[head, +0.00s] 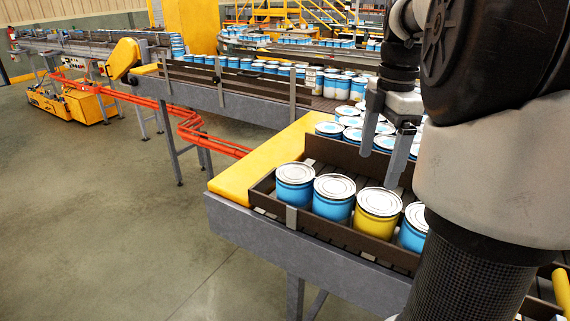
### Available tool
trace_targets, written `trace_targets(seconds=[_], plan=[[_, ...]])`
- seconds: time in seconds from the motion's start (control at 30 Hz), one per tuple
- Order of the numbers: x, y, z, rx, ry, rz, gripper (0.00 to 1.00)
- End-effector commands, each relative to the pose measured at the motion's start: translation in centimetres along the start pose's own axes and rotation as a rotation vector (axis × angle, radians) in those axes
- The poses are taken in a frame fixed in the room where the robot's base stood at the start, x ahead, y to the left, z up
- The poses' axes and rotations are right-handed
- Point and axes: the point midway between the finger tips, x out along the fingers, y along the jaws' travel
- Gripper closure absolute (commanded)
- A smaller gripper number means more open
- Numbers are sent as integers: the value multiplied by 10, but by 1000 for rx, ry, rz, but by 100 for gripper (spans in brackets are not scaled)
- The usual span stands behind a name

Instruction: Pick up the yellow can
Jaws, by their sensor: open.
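The yellow can (377,215) stands upright on the conveyor's near end, in a front row with blue cans. A blue can (334,201) stands close at its left and another blue can (414,231) at its right, partly hidden by my arm. All have pale lids. My gripper (381,168) points down, open and empty, above the conveyor. In the picture its fingertips show above the yellow can, with a visible gap between them and the lid.
A dark rail (330,240) runs along the front of the row. More blue cans (350,122) crowd the belt behind my gripper. A yellow conveyor cover (262,165) lies to the left. An orange-red rail (190,125) stands beyond. The grey floor (110,210) at left is clear.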

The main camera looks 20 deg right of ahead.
Motion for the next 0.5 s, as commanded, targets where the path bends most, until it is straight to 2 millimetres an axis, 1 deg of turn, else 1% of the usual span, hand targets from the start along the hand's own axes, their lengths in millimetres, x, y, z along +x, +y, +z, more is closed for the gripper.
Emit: trace_targets(seconds=[0.03, 0.1, 0.17, 0.27, 0.5], plan=[[-1, 0, 15, -35, -13, -5, 15], [-2, -1, 27, -74, -26, -11, 15], [1, -1, 31, -92, -31, -15, 15], [16, -2, 33, -99, -32, -19, 15], [69, -3, 33, -99, -31, -19, 15]])
